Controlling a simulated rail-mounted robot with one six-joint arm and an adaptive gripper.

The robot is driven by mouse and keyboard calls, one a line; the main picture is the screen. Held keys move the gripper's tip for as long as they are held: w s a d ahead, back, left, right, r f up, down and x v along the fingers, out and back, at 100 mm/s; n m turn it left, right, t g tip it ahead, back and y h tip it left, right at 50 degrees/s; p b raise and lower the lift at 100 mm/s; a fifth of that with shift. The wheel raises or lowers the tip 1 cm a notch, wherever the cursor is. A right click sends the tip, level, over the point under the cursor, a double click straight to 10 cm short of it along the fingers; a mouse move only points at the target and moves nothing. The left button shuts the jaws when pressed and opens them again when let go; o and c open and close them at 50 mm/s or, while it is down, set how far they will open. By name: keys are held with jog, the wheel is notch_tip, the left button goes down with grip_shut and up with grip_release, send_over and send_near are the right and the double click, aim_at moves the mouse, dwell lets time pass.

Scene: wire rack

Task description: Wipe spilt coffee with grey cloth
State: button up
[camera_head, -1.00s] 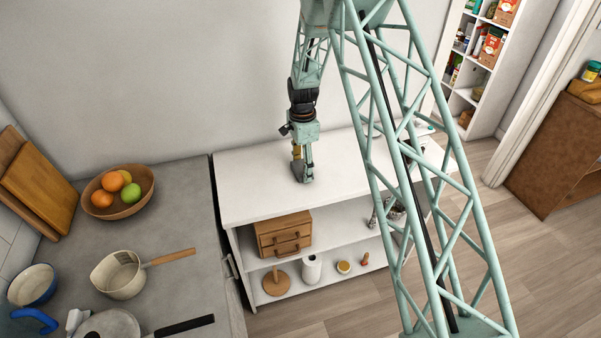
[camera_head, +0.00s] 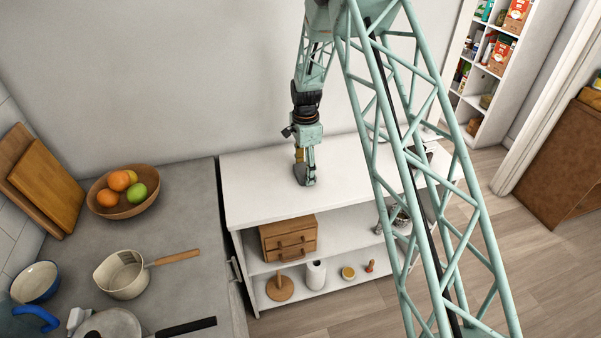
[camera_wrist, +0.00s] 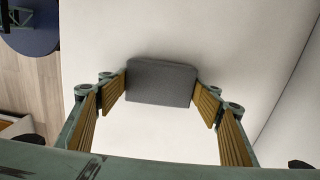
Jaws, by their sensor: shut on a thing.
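The grey cloth (camera_wrist: 160,84) shows in the wrist view as a folded dark grey block between my fingertips. My gripper (camera_wrist: 163,88) is shut on it, with a fingertip at each side. In the head view my gripper (camera_head: 304,176) points down at the white top of the shelf unit (camera_head: 250,190), with its tip at or just above the surface. I cannot tell whether the cloth touches the top. No spilt coffee shows in either view; the wrist view shows plain white surface around the cloth.
A wooden drawer box (camera_head: 288,238) and small items stand on the lower shelves. At the left, the grey counter (camera_head: 180,215) holds a fruit bowl (camera_head: 123,192) and a saucepan (camera_head: 122,275). The wall rises behind. The white top left of my gripper is clear.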

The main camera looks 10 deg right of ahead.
aim_at(297, 172)
jog(key=shift+d, duration=1)
jog(key=a+b, duration=0.1)
jog(key=a, duration=0.4)
jog(key=shift+s, duration=0.1)
jog(key=shift+a+r, duration=0.15)
jog(key=shift+a, duration=0.15)
notch_tip(297, 172, up, 4)
jog(key=shift+s+d+p, duration=0.1)
jog(key=shift+p, duration=0.45)
jog(key=shift+r, duration=0.65)
jog(key=shift+r+p, duration=0.65)
jog(key=shift+r, duration=0.75)
